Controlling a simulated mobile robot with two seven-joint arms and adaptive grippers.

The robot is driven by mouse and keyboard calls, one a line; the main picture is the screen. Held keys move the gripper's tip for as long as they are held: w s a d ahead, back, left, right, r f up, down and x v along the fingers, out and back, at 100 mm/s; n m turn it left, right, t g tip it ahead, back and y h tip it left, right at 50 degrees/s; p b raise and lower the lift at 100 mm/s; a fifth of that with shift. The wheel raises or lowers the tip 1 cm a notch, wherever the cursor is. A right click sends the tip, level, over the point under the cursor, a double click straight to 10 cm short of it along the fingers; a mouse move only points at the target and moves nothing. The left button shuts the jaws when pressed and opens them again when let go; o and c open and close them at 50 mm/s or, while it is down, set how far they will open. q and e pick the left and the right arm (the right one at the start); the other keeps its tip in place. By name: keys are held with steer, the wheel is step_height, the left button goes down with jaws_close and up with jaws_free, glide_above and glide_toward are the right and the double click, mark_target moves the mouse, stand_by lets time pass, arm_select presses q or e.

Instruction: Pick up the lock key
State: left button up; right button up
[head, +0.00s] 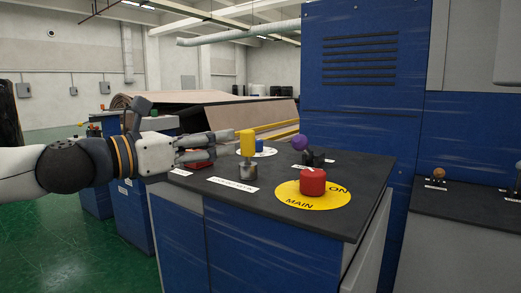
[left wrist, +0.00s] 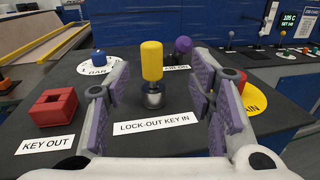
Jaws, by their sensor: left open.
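The lock key has a yellow handle (head: 246,141) and stands upright in a round metal socket (head: 248,170) on the dark console top. In the left wrist view, the yellow key (left wrist: 152,62) rises from the metal socket (left wrist: 153,97) behind a label reading "LOCK-OUT KEY IN" (left wrist: 152,124). My left gripper (head: 232,145) is open and comes in level from the left. Its purple-padded fingers (left wrist: 160,88) lie either side of the key in the wrist view, with visible gaps on both sides. My right gripper is not in view.
A red knob (head: 313,182) sits on a yellow MAIN/ON disc (head: 290,196) at the front right. A red square block (left wrist: 53,108) stands by the "KEY OUT" label (left wrist: 45,145). A purple-ball lever (head: 299,143) and blue knob (left wrist: 99,56) stand behind.

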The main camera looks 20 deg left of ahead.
mark_target(242, 137)
arm_select(q)
steer(key=w+f, duration=0.1)
steer(key=w+f+b, duration=0.1)
steer(key=w, duration=0.1)
steer(key=shift+d, duration=0.4)
steer(key=x, duration=0.2)
steer(key=b+x, duration=0.1)
steer(key=x, duration=0.1)
steer(key=r+x, duration=0.1)
steer(key=x, duration=0.2)
steer(key=shift+w, duration=0.15)
steer(key=shift+r, duration=0.2)
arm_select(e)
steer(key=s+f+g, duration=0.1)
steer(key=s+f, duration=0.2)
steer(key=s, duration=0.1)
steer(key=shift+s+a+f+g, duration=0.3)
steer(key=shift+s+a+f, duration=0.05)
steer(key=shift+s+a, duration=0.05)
arm_select(q)
steer(key=shift+a, duration=0.1)
jaws_close()
